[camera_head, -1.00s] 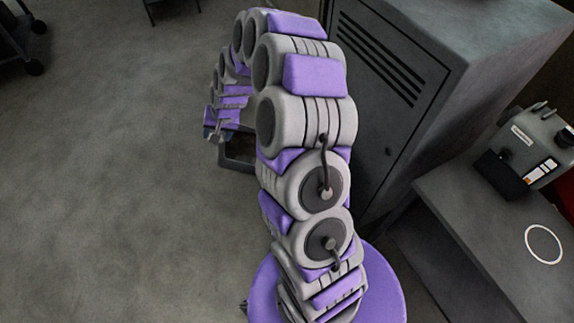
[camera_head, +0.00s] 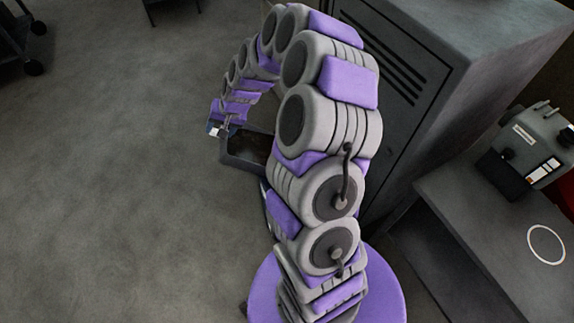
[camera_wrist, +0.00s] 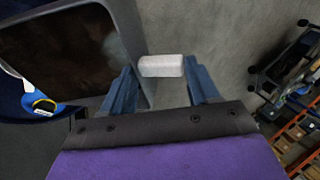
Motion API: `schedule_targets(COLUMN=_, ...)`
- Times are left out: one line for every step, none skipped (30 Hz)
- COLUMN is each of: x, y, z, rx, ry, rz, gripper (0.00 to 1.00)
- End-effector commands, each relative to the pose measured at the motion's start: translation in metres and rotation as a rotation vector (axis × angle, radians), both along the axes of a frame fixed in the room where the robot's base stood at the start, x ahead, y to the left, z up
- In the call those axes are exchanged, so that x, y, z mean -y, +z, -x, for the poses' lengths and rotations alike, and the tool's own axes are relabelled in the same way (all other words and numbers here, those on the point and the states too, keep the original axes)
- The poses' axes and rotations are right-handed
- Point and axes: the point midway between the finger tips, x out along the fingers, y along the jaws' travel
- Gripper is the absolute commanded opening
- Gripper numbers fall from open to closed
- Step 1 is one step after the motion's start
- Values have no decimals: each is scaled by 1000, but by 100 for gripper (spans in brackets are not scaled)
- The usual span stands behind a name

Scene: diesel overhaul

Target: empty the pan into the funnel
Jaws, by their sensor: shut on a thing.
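The pan (camera_head: 243,167) is a dark grey, open rectangular tray with dark brown contents. It is partly hidden behind my arm in the head view. In the wrist view its wall (camera_wrist: 130,38) and brown contents fill the upper left. My gripper (camera_head: 213,131) is at the pan's left side. In the wrist view my gripper's blue fingers (camera_wrist: 165,80) are on either side of a pale grip block (camera_wrist: 161,66) beside the pan wall, shut on it. I cannot make out a funnel for certain.
A dark blue curved object (camera_wrist: 14,98) with a yellow ring (camera_wrist: 44,105) lies below the pan in the wrist view. A grey cabinet (camera_head: 430,70) stands right of my arm. A bench (camera_head: 490,235) carries a machine (camera_head: 540,140). Open floor (camera_head: 110,180) lies left.

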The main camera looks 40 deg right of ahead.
Motion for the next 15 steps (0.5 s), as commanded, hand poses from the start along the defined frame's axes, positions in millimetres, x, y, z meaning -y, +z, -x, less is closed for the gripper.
schedule_targets(x=0, y=0, z=0, rx=1, ry=0, rz=1, gripper=0)
schedule_targets(x=0, y=0, z=0, rx=1, ry=0, rz=1, gripper=0)
schedule_targets(x=0, y=0, z=0, rx=1, ry=0, rz=1, gripper=0)
schedule_targets(x=0, y=0, z=0, rx=1, ry=0, rz=1, gripper=0)
schedule_targets(x=0, y=0, z=0, rx=1, ry=0, rz=1, gripper=0)
schedule_targets(x=0, y=0, z=0, rx=1, ry=0, rz=1, gripper=0)
schedule_targets(x=0, y=1, z=0, rx=1, ry=0, rz=0, gripper=0)
schedule_targets(x=0, y=1, z=0, rx=2, ry=0, rz=-1, gripper=0)
schedule_targets(x=1, y=1, z=0, rx=3, ry=-1, rz=-3, gripper=0)
schedule_targets(x=2, y=2, z=1, rx=5, ry=-2, rz=-5, gripper=0)
schedule_targets(x=2, y=2, z=1, rx=8, ry=-1, rz=-8, gripper=0)
schedule_targets(x=4, y=3, z=2, rx=13, ry=-2, rz=-14, gripper=0)
schedule_targets(x=5, y=4, z=2, rx=16, ry=-3, rz=-19, gripper=0)
schedule_targets(x=6, y=6, z=3, rx=20, ry=-3, rz=-24, gripper=0)
schedule_targets(x=7, y=7, z=4, rx=26, ry=-4, rz=-34, gripper=0)
